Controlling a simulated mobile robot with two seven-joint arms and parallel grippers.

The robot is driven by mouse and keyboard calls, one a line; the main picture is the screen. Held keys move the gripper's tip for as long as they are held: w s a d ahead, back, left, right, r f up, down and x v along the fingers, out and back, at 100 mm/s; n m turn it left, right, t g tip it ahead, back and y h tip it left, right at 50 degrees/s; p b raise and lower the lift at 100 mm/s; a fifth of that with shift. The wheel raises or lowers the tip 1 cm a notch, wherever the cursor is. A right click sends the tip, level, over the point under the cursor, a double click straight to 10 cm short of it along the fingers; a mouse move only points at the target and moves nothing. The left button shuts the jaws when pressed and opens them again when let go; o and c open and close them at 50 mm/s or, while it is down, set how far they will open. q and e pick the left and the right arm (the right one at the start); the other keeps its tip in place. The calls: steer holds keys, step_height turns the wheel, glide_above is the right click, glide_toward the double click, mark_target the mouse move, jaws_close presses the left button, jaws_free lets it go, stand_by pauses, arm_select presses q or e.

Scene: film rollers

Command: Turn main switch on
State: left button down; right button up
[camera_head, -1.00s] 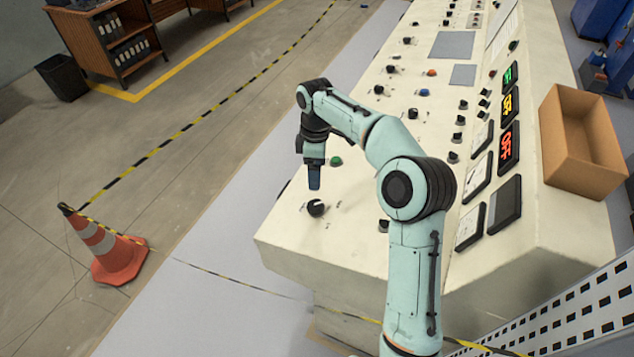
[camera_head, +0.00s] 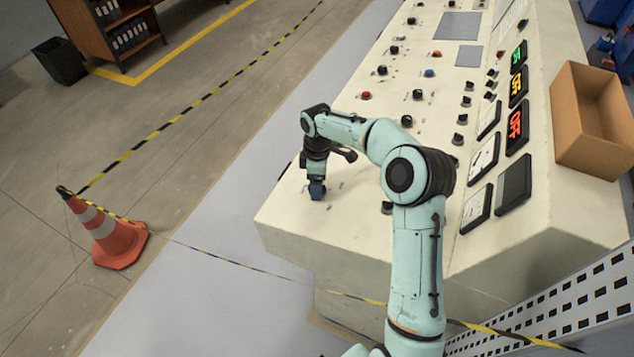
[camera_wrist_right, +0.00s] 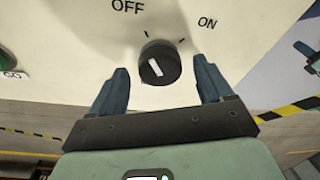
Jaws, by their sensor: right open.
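The main switch is a round black knob (camera_wrist_right: 160,64) with a white pointer mark on the cream panel. OFF is printed at its upper left and ON at its upper right. The white mark leans toward the OFF side. My right gripper (camera_wrist_right: 159,66) is open, with one blue finger on each side of the knob; I cannot tell if they touch it. In the head view my right gripper (camera_head: 317,190) points down at the near left corner of the console and hides the knob. My left gripper is not in view.
The console (camera_head: 345,232) carries several other knobs, a red button (camera_head: 366,95), meters and lit displays, one reading OFF (camera_head: 516,125). A cardboard box (camera_head: 590,125) stands on its right side. A traffic cone (camera_head: 115,240) stands on the floor at left.

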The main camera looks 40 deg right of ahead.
steer(key=shift+f, duration=0.2)
steer(key=shift+c, duration=0.4)
steer(key=c, duration=1)
